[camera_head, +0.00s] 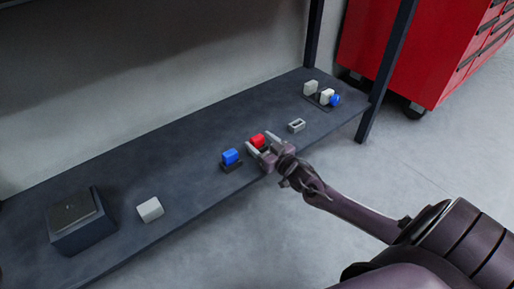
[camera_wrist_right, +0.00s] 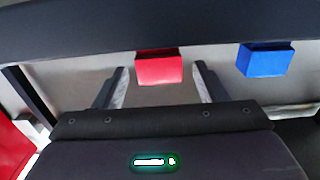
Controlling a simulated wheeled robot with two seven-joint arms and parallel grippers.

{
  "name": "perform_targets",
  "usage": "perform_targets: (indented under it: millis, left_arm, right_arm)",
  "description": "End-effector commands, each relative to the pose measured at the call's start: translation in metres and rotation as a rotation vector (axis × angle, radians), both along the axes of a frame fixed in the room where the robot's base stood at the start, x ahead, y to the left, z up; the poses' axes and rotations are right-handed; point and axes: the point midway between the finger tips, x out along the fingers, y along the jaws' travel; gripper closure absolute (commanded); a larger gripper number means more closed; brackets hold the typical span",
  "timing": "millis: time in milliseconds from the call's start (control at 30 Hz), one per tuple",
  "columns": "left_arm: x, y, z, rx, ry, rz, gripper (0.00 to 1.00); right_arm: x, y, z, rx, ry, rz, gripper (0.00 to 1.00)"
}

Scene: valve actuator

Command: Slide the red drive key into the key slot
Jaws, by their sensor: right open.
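The red drive key (camera_head: 257,141) sits near the middle of the dark shelf. In the right wrist view the red key (camera_wrist_right: 158,68) shows as a red block between my two fingers. My right gripper (camera_head: 262,149) is open, with its fingers pointing at the key, one on each side of it; I cannot tell whether they touch it. The key's lower part is partly hidden by the gripper in the head view. A small grey block with a slot-like opening (camera_head: 296,125) lies to the right of the key; I cannot tell whether this is the key slot. My left gripper is not in view.
A blue piece (camera_head: 230,156) on a dark base stands just left of the key. A white block (camera_head: 150,209) and a dark box (camera_head: 80,238) stand further left. White and blue parts (camera_head: 326,96) sit at the right end. Shelf posts (camera_head: 386,72) rise there.

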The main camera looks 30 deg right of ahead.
Motion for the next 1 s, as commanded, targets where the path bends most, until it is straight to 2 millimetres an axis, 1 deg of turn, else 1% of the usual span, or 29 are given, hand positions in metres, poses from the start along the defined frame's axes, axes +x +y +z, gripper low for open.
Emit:
perform_targets:
  millis: [33,133,400,467,800,833,1000]
  left_arm:
    - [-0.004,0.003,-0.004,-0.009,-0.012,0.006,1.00]
    - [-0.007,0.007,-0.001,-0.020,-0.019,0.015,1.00]
    - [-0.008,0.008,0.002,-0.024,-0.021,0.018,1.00]
    - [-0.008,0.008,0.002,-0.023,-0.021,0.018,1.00]
    - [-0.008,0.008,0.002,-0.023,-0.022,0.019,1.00]
    - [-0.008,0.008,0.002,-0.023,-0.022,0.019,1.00]
    - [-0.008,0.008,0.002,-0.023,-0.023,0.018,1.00]
  right_arm:
    - [0.008,0.001,-0.004,-0.001,-0.004,0.001,0.35]
    - [0.018,0.001,-0.002,0.000,-0.003,0.000,0.35]
    - [0.021,0.002,0.000,0.001,0.001,0.000,0.35]
    - [0.021,0.002,0.000,0.001,0.001,0.000,0.41]
    - [0.021,0.002,0.000,0.001,0.001,0.000,0.86]
    - [0.021,0.001,0.001,0.000,-0.002,0.000,0.88]
    - [0.021,0.001,0.001,0.000,-0.001,0.000,0.88]
